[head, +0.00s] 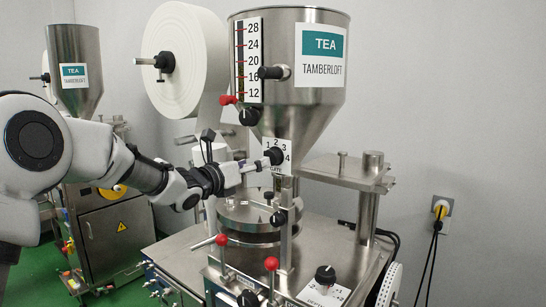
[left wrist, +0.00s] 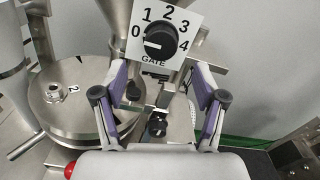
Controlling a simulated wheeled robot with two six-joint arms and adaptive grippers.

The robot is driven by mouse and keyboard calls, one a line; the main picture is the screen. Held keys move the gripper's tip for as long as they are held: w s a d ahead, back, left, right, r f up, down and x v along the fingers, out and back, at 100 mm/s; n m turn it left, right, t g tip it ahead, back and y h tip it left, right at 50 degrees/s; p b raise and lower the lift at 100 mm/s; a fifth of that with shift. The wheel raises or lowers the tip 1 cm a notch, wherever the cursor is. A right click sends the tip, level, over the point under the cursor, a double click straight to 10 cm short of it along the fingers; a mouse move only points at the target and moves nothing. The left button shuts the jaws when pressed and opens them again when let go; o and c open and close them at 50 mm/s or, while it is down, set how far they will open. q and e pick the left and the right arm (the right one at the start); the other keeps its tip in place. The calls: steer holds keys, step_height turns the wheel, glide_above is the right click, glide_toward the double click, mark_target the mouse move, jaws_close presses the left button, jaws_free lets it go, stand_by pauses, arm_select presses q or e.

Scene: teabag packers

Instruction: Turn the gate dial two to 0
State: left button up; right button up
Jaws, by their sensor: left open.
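The gate dial is a black round knob on a white plate (head: 286,145) marked 0 to 4, on the front of the hopper's lower part. In the left wrist view the knob (left wrist: 161,41) shows at the top centre, its white mark pointing left, close to the 0 and slightly below it. My left gripper (left wrist: 160,84) is open and empty, its two fingers spread apart below the dial in that view. In the head view my left gripper (head: 252,166) is just left of the dial, with a fingertip close to it; contact cannot be told. My right gripper is not in view.
The steel hopper (head: 318,70) carries a scale (head: 247,60) and a red-tipped lever. A white paper roll (head: 185,60) hangs behind. Red-knobbed levers (head: 271,264) and another black dial (head: 325,275) are lower down. A disc marked 2 (left wrist: 84,95) lies left of the fingers.

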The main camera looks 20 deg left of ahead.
mark_target(273, 157)
arm_select(q)
steer(key=p+x, duration=0.3)
steer(key=x, duration=0.3)
steer(key=c, duration=1.1)
steer(key=shift+c, duration=0.2)
